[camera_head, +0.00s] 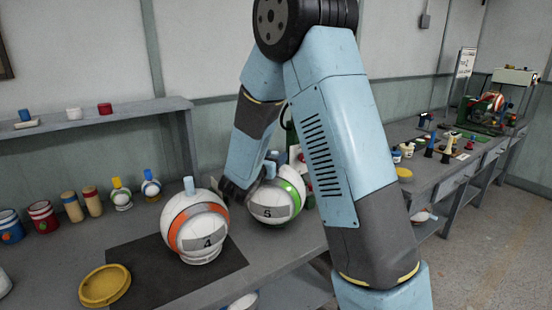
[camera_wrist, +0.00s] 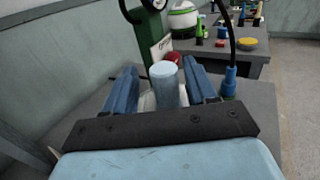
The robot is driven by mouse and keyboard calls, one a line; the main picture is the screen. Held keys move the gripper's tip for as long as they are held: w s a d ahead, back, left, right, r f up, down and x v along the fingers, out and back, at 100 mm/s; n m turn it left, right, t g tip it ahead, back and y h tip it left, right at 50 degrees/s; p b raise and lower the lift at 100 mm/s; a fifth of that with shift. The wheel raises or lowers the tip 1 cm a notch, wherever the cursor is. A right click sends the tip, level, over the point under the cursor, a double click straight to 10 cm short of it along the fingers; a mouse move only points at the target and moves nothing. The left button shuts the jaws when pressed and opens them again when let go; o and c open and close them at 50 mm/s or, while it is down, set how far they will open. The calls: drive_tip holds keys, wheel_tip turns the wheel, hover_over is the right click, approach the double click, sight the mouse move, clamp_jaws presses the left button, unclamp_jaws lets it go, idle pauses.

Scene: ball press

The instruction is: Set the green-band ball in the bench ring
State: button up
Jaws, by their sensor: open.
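The green-band ball (camera_head: 277,201), white with a green band and a label "5", stands on the near bench, partly hidden by my arm. My gripper (camera_wrist: 161,78) is open at its top, with a blue finger on each side of a pale blue knob (camera_wrist: 164,86). I cannot tell whether the fingers touch the knob. The orange-band ball (camera_head: 197,227), labelled "4", stands to the left with its own pale blue knob upright, on a white base over a dark mat (camera_head: 150,268). I cannot make out an empty bench ring; my arm hides part of the bench.
A yellow dish (camera_head: 105,286) lies at the mat's left edge. Cans and small bottles (camera_head: 121,193) line the wall side under a shelf (camera_head: 75,122). A green post (camera_wrist: 151,42) stands just beyond the gripper. A farther bench (camera_head: 445,165) holds small items.

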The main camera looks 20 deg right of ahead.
drive_tip(key=v, duration=1.2)
drive_tip(key=s+d+r+m+g+y, duration=0.1)
drive_tip(key=s+d+r+m+g, duration=0.2)
drive_tip(key=s+d+m+g, duration=0.4)
drive_tip(key=s+d+r+m+g, duration=0.3)
drive_tip(key=s+d+m+g, duration=0.1)
drive_tip(key=s+d+m, duration=0.4)
drive_tip(key=s+a+r+m+t+y, duration=0.1)
drive_tip(key=s+a+r+m+y, duration=0.1)
drive_tip(key=s+m+y, duration=0.3)
drive_tip(key=s+a+r+m+t+y, duration=0.2)
drive_tip(key=s+a+r+m+y, duration=0.1)
drive_tip(key=s+m+y, duration=0.3)
drive_tip(key=shift+s+a+r+m, duration=0.3)
drive_tip(key=shift+s+r+m, duration=0.15)
drive_tip(key=shift+s+m, duration=0.45)
